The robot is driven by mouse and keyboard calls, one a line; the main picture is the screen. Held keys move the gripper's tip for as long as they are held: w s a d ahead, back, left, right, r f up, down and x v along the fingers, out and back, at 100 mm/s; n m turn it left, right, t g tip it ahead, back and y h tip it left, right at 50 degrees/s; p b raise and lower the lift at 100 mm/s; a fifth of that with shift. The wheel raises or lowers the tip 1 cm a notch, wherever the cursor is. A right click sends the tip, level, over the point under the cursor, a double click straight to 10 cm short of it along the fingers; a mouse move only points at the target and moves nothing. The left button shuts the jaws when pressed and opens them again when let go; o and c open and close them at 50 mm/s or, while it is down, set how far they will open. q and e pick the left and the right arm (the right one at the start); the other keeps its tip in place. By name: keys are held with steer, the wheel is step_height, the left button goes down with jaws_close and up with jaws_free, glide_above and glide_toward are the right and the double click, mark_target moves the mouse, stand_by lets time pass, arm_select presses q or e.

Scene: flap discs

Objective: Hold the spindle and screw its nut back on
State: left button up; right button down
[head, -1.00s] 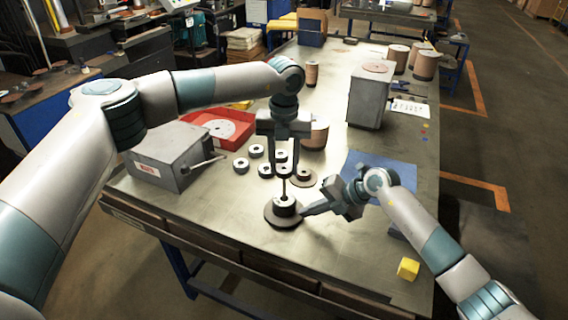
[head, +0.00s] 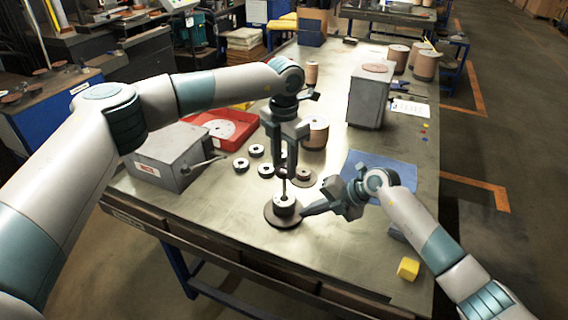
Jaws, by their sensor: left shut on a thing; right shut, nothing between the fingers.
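The spindle (head: 285,187) is a thin upright rod. It rises from a white-topped stack of flap discs (head: 284,209) on a wide brown round base (head: 270,220) near the table's front. My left gripper (head: 286,172) points straight down over it and is shut at the rod's upper end, on what seems to be the nut; the fingers hide the nut itself. My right gripper (head: 305,212) comes in from the right, shut and empty. Its tips are beside the stack at its right edge; I cannot tell whether they touch.
Several small white-topped discs (head: 242,164) lie behind the spindle. A grey box with a lever (head: 165,160) and a red tray (head: 240,120) stand left. A blue mat (head: 400,172) and yellow block (head: 408,268) are right. The table front is clear.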

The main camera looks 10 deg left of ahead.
arm_select(q)
steer(key=o, duration=0.8)
steer(key=shift+c, duration=0.2)
steer(key=n, duration=2.5)
steer(key=shift+n, duration=1.9)
